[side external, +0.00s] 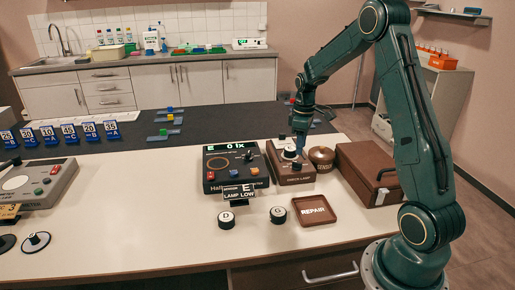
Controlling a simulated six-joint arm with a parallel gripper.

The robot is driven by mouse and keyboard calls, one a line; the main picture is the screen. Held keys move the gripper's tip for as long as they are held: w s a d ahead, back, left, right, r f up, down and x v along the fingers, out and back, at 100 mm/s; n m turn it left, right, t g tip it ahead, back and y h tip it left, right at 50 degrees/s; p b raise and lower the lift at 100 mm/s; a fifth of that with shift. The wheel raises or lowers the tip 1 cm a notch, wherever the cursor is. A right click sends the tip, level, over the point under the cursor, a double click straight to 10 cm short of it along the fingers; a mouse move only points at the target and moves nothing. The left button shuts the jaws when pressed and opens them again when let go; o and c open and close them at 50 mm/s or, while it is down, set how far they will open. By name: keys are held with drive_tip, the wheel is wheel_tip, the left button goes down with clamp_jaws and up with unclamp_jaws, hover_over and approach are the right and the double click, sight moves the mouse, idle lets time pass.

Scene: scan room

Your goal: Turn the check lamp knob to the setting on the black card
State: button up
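The check lamp (295,179) is a brown box right of the black meter. A round pale knob or dial (290,153) shows on its top; its setting is too small to read. The black card (239,194) stands in front of the meter and reads "E" and "LAMP LOW". My gripper (299,152) points down over the back right of the check lamp, close beside the pale round part. I cannot tell whether it touches it. Its fingers are small and partly merged with the lamp behind, so their opening is unclear.
The black meter (222,170) shows "E 0 lx". A brown lidded pot (321,157) and brown case (368,173) stand close on the right. A "REPAIR" tray (331,221) and round pieces marked D (226,217) and C (278,214) lie in front.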

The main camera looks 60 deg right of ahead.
sight(300, 162)
drive_tip(key=shift+f, duration=3.05)
clamp_jaws()
